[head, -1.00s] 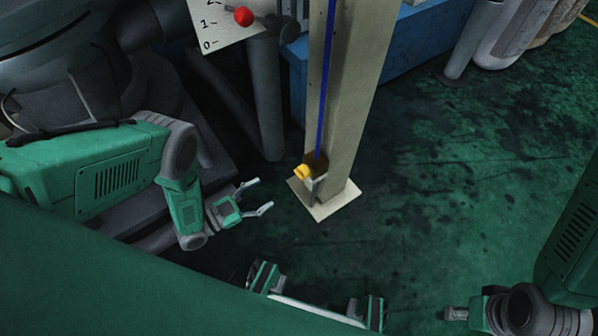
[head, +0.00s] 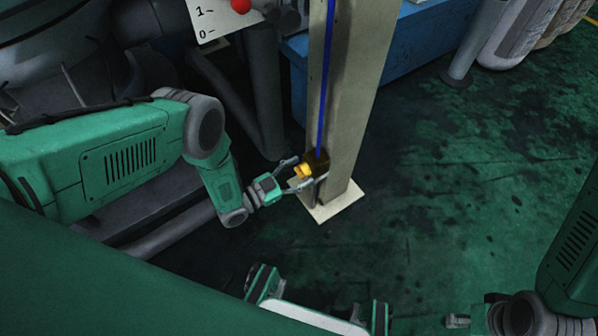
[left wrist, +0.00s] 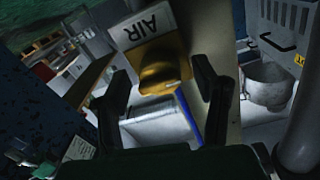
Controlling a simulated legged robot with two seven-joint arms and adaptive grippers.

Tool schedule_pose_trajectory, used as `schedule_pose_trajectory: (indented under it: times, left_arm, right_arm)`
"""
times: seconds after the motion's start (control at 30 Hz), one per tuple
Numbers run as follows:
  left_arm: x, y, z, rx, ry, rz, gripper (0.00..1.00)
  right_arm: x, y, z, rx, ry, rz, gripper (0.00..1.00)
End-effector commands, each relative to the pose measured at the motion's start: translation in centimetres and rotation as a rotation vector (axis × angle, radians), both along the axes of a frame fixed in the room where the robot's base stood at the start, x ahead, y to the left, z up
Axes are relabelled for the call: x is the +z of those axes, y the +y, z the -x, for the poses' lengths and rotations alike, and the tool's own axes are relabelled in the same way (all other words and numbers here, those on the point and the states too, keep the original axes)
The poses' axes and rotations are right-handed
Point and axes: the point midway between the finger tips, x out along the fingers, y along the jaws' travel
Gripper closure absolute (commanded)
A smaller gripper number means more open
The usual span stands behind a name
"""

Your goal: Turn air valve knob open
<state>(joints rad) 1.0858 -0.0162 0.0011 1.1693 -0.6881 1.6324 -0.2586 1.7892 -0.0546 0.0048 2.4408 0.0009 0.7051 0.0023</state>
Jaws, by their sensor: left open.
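The yellow air valve knob (head: 303,170) sits low on a beige post (head: 345,110), at the lower end of a blue pipe (head: 325,90). My left gripper (head: 301,174) is open at the knob, its fingers reaching to either side of it. In the left wrist view the knob (left wrist: 160,72) shows between the two dark open fingers (left wrist: 161,72), below an upside-down AIR label (left wrist: 150,24). I cannot tell whether the fingers touch it. My right gripper (head: 458,321) is at the bottom right, far from the post; its jaws are unclear.
The post stands on a pale base plate (head: 335,207). Grey pipes (head: 268,105) and dark machinery stand left of it, with a blue box (head: 420,40) behind. A red ball (head: 241,5) shows by a numbered sign (head: 208,22).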

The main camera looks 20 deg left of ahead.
Motion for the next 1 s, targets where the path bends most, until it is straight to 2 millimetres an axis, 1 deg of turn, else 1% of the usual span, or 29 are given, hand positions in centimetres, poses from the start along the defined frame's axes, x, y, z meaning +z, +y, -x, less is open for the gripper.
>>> schedule_pose_trajectory:
  times: [0.03, 0.07, 0.1, 0.17, 0.57, 0.77, 1.0]
  left_arm:
    - [0.0, 0.0, 0.0, 0.000, 0.000, 0.000, 0.49]
    - [0.0, 0.0, 0.0, 0.000, 0.000, 0.000, 0.60]
    - [0.0, 0.0, 0.0, 0.000, 0.000, 0.000, 0.74]
    - [0.0, 0.0, 0.0, 0.000, 0.000, 0.000, 0.95]
    - [0.0, 0.0, 0.1, 0.000, -0.025, -0.034, 0.95]
    - [0.0, 0.0, 0.2, -0.002, -0.093, -0.122, 0.94]
    - [0.0, 0.0, 0.3, -0.003, -0.221, -0.288, 0.94]
  right_arm:
    - [0.0, 0.0, 0.0, 0.000, 0.000, 0.000, 0.60]
    - [0.0, 0.0, 0.0, 0.000, 0.000, 0.000, 0.60]
    - [0.0, 0.0, 0.0, 0.000, 0.000, 0.000, 0.60]
    - [0.0, 0.0, 0.0, 0.000, 0.000, 0.000, 0.60]
    - [0.2, 0.0, 0.0, 0.000, 0.000, 0.000, 0.60]
    - [0.5, 0.0, 0.0, 0.000, 0.000, 0.000, 0.60]
    - [1.1, 0.0, 0.0, 0.000, 0.000, 0.000, 0.60]
